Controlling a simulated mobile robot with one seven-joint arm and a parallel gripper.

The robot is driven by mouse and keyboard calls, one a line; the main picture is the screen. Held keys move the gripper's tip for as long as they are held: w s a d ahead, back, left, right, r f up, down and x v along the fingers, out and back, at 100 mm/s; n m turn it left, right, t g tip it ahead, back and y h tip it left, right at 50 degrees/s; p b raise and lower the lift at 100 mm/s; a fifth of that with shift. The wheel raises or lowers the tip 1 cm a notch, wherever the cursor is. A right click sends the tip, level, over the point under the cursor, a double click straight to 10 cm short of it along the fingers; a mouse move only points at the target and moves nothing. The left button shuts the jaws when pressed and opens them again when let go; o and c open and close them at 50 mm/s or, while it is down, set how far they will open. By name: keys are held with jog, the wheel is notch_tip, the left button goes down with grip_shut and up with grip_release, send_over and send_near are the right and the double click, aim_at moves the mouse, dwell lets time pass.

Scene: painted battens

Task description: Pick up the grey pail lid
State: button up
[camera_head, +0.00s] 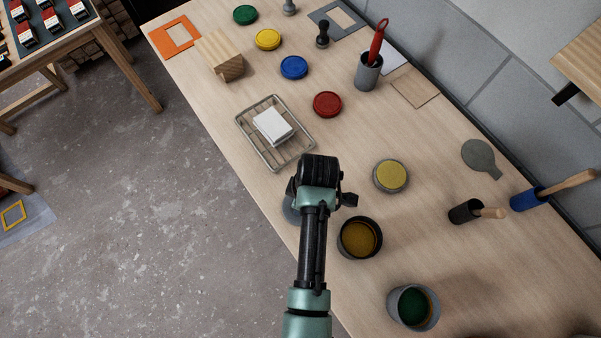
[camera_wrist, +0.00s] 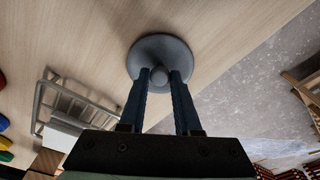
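The grey pail lid (camera_wrist: 146,52) is a round disc with a knob (camera_wrist: 159,76) at its middle, in the wrist view. My gripper (camera_wrist: 160,78) has its two dark fingers close in on either side of that knob, with no clear gap at the tips. In the head view my gripper is over the table's near edge. It hides most of the lid there; a grey piece of the lid (camera_head: 291,212) shows at its left. I cannot tell whether the lid touches the table.
A wire rack (camera_head: 251,134) with a white block stands just beyond my gripper. A dark pail (camera_head: 343,249) with ochre inside is close on the right. A grey pail (camera_head: 395,306) with green inside is nearer. A grey-rimmed yellow tin (camera_head: 391,176) stands farther right.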

grip_shut()
